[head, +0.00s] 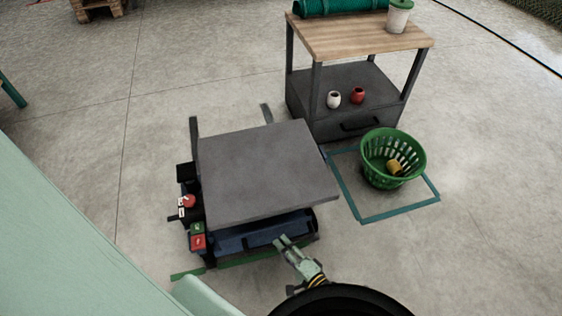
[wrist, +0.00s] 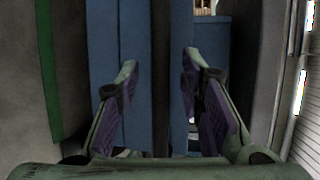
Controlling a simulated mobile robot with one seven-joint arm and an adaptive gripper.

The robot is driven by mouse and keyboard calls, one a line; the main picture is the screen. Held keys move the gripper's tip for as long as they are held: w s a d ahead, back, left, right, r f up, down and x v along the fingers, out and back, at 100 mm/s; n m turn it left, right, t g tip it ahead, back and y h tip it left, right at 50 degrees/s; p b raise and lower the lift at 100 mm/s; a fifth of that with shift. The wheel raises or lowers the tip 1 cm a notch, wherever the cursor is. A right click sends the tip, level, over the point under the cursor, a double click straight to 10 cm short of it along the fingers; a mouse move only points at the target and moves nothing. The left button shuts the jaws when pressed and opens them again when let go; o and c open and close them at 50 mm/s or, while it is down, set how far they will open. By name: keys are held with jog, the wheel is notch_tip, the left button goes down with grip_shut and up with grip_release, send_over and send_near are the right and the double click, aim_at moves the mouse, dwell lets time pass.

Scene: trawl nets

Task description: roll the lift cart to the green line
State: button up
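The lift cart has a flat grey platform (head: 265,170) over a dark blue base (head: 262,234). It stands on the floor left of the workbench. The green line (head: 247,261) runs on the floor along the cart's near side, partly hidden by the cart and my arm. In the wrist view a green strip (wrist: 50,70) runs down the left. My gripper (head: 283,240) is at the cart's near side, by the blue base. In the wrist view my gripper (wrist: 160,85) has its fingers apart, with blue and dark upright parts of the cart between or behind them. I cannot tell whether they touch.
A control box with red and green buttons (head: 198,236) is on the cart's left side. Right of the cart, a green basket (head: 371,176) stands inside a teal floor square (head: 400,211). A wood-topped workbench (head: 350,38) stands behind. Floor on the left is clear.

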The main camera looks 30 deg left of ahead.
jog(key=v, duration=1)
jog(key=shift+d, duration=0.2)
jog(key=shift+f, duration=0.1)
